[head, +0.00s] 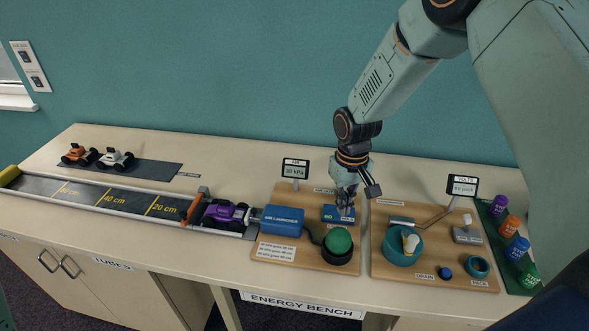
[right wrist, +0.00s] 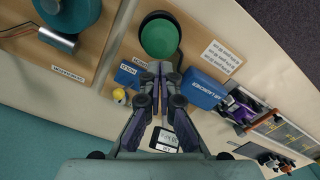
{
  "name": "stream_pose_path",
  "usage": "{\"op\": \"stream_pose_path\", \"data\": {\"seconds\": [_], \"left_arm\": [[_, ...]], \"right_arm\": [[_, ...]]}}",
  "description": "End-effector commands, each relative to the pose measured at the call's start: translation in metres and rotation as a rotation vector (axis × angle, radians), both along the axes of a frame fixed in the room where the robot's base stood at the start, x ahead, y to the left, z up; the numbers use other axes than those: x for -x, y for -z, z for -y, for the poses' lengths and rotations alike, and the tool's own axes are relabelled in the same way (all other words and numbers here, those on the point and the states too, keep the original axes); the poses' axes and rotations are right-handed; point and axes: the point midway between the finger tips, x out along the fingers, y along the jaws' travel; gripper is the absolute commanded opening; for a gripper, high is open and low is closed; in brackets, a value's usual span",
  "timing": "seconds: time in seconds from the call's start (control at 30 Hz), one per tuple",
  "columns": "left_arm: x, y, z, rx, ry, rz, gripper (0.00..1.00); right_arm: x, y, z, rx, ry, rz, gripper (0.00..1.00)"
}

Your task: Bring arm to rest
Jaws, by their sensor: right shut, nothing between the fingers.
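My right arm comes in from the upper right in the head view. Its right gripper (head: 346,208) points down over the air launcher board (head: 275,257), at the small blue GO/HOLD block (head: 331,214). The fingers are together with nothing between them. In the right wrist view the closed fingertips (right wrist: 160,68) lie beside the blue block (right wrist: 126,74) and near the green dome (right wrist: 158,37). Whether the tips touch the block I cannot tell. My left gripper is in neither view.
A purple car (head: 226,214) sits on the marked track, against the blue air launcher (head: 283,220). The right board holds a teal drum (head: 402,250) and a VOLTS display (head: 462,186). Several colored jars (head: 517,247) stand at the right. The bench front edge is clear.

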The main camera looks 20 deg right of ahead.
Motion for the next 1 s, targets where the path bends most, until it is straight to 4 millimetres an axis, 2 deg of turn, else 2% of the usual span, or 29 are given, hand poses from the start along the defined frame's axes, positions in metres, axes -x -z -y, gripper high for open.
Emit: {"op": "stream_pose_path", "data": {"seconds": [0.27, 0.37, 0.47, 0.6, 0.7, 0.83, 1.0], "left_arm": [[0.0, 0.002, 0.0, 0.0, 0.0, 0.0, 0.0], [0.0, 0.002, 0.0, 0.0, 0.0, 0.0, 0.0], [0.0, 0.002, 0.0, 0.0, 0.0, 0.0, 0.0], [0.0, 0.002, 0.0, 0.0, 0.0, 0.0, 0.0], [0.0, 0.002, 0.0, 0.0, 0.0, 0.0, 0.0], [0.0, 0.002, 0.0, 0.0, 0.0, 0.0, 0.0], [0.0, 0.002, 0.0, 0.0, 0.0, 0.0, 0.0]], "right_arm": [[0.002, 0.004, -0.001, -0.001, 0.0, -0.002, 0.0], [0.016, 0.02, -0.01, -0.011, -0.006, -0.009, 0.0], [0.049, 0.054, -0.029, -0.033, -0.013, -0.014, 0.0], [0.116, 0.1, -0.057, -0.06, -0.011, -0.016, 0.0], [0.167, 0.121, -0.071, -0.065, -0.003, -0.016, 0.0], [0.227, 0.133, -0.08, -0.056, 0.008, -0.016, 0.0], [0.288, 0.131, -0.083, -0.03, 0.014, -0.013, 0.0]]}}
